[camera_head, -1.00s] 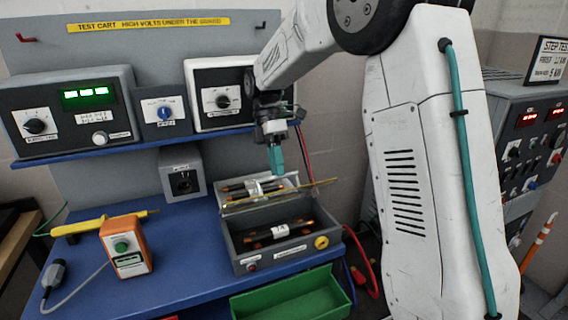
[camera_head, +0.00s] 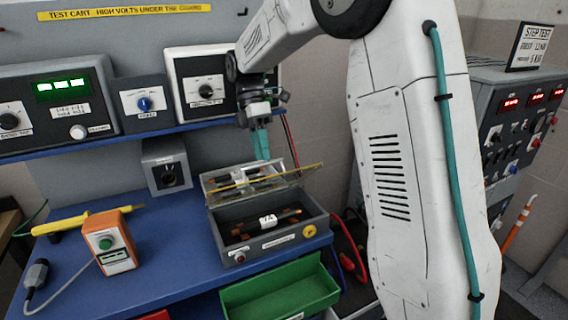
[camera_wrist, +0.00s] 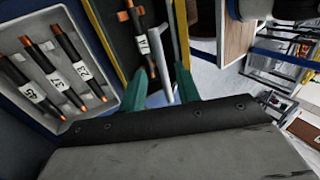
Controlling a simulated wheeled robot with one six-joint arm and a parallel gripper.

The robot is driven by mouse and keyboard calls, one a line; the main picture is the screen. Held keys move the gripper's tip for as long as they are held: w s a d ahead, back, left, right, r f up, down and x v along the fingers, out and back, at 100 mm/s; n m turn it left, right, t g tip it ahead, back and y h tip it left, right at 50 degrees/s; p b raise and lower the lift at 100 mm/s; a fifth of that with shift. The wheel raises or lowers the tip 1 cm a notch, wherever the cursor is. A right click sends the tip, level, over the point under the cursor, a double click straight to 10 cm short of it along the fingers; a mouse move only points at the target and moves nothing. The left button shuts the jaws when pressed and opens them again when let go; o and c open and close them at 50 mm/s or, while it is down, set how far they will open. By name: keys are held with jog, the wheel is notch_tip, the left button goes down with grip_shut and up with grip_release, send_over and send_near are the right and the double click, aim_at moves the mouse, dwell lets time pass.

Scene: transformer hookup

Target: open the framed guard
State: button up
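The framed guard (camera_head: 265,177) has a yellow edge and sits tilted up over the grey fuse box (camera_head: 268,232) on the blue cart. A fuse with a white label (camera_head: 268,221) shows in the box's front bay, and it also shows in the wrist view (camera_wrist: 143,45). My gripper (camera_head: 261,153) has teal fingers pointing down just behind the guard's yellow edge. In the wrist view the fingers (camera_wrist: 162,88) stand apart with a pale bar (camera_wrist: 160,62) between them. A yellow frame edge (camera_wrist: 182,35) runs beside the right finger. Whether the fingers touch the guard is unclear.
A tray (camera_wrist: 106,112) holding three labelled fuses lies left in the wrist view. A green bin (camera_head: 280,290) sits below the front edge. Instruments line the shelf behind.

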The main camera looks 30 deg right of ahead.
jog(key=s+a+r, duration=0.1)
jog(key=s+r, duration=0.2)
jog(key=s, duration=1.3)
